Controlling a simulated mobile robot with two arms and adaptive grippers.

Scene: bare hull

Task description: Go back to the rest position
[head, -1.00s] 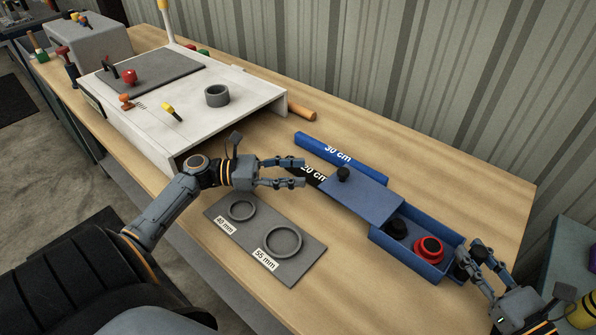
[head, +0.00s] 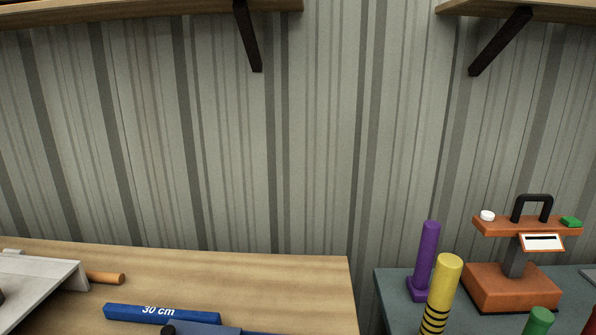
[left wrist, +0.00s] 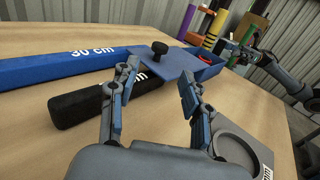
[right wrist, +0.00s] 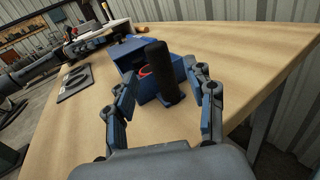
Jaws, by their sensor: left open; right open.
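My left gripper (left wrist: 158,78) is open and empty in the left wrist view. It is just above the table by the black 20 cm bar (left wrist: 85,108), whose end lies beside its left finger. The blue 30 cm bar (left wrist: 60,66) lies behind; it also shows in the head view (head: 160,314). My right gripper (right wrist: 160,72) is open in the right wrist view, facing the blue box (right wrist: 130,50). A dark cylinder (right wrist: 160,68) with a red part (right wrist: 139,73) beside it appears between its fingers; I cannot tell its distance. Neither gripper shows in the head view.
The wooden table (head: 270,285) ends at the right in the head view. A teal side bench (head: 395,292) holds a purple post (head: 427,250), a yellow post (head: 441,290) and an orange stand (head: 510,285). Shelves (head: 150,10) overhang the wall. A grey ring plate (left wrist: 240,150) lies right of my left gripper.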

